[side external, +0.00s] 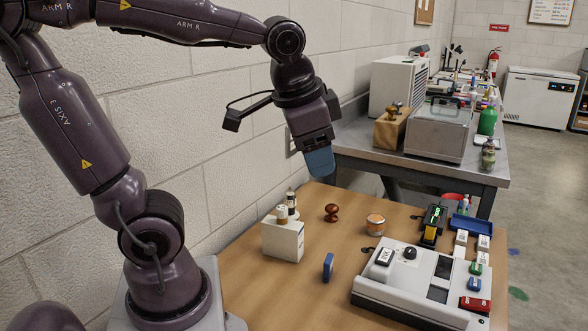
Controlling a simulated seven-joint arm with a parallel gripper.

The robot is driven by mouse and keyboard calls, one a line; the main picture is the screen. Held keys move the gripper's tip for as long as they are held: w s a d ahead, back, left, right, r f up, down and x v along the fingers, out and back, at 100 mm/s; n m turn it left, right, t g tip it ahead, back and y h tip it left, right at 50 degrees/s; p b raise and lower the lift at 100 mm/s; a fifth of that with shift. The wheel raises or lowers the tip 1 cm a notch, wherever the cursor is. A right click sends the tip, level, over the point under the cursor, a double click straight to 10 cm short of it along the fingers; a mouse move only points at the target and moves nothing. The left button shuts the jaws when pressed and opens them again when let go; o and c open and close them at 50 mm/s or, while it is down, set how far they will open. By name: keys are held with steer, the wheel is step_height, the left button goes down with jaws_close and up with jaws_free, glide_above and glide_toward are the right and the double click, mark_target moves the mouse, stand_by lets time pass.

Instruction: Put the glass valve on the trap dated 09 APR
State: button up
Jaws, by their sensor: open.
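My gripper (319,160) hangs above the back of the wooden table, blue fingertips pointing down, with nothing seen between them. It is open. I cannot pick out a glass valve for certain. Several small white blocks with dark markings (484,242) stand at the right of the table; some have green or blue parts. Their writing is too small to read, so I cannot tell which thing, if any, is a trap dated 09 APR. A small white labelled piece (384,257) lies on a grey-white device (400,285), beside a black knob (409,253).
A white box (283,240) bears small bottles (283,214). A brown knobbed stamp (331,212), a round jar (375,224), a blue upright piece (328,267), a black-yellow tool (431,228), a blue tray (471,226) and a red block (474,305) stand around. The front left wood is clear.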

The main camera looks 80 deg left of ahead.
steer(key=shift+n+t+h, duration=0.6)
steer(key=shift+t+h, duration=0.1)
steer(key=shift+t, duration=0.2)
steer(key=s+d, duration=0.2)
steer(key=s+d+f, duration=0.1)
steer(key=s, duration=0.1)
steer(key=shift+s+d, duration=0.15)
steer(key=shift+d, duration=0.2)
